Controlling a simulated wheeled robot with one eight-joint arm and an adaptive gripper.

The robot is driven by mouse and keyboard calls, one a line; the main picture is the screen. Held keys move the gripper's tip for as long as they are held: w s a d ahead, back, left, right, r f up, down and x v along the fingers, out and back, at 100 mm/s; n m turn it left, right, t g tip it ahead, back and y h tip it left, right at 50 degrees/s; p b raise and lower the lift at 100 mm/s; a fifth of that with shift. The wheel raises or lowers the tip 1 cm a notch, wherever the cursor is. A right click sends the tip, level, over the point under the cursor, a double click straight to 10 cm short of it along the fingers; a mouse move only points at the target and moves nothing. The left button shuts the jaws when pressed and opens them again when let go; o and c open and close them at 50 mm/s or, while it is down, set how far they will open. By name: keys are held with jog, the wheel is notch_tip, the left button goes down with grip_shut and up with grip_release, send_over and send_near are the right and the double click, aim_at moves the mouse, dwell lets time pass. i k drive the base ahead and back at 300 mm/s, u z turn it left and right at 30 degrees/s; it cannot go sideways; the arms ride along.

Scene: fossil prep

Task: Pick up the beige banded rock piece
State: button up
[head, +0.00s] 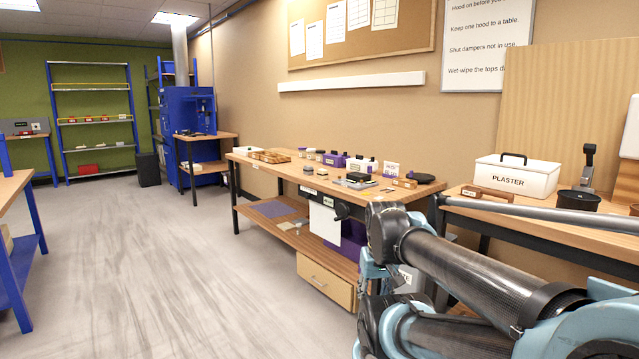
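I cannot make out the beige banded rock piece for certain. Several small items, too small to tell apart, lie on the wooden workbench (408,195) in the middle right of the head view. My arm reaches in from the lower right and bends in front of the bench's near end. Its joints and dark tubes show, but I do not see my gripper's fingers.
A white PLASTER box (517,182) stands on the right-hand table (560,225). A wooden tray (269,157) and purple boxes (334,160) are on the workbench. A blue cabinet (182,125) stands at the back. The floor (160,270) at left is clear.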

aim_at(321, 174)
jog(key=k, duration=1.25)
jog(key=u, duration=0.45)
jog(key=i, duration=1)
jog(key=u, duration=0.6)
jog(key=i, duration=1.1)
jog(key=z, duration=0.4)
jog(key=i, duration=1.05)
jog(key=z, duration=0.9)
jog(key=i, duration=0.7)
jog(key=z, duration=0.35)
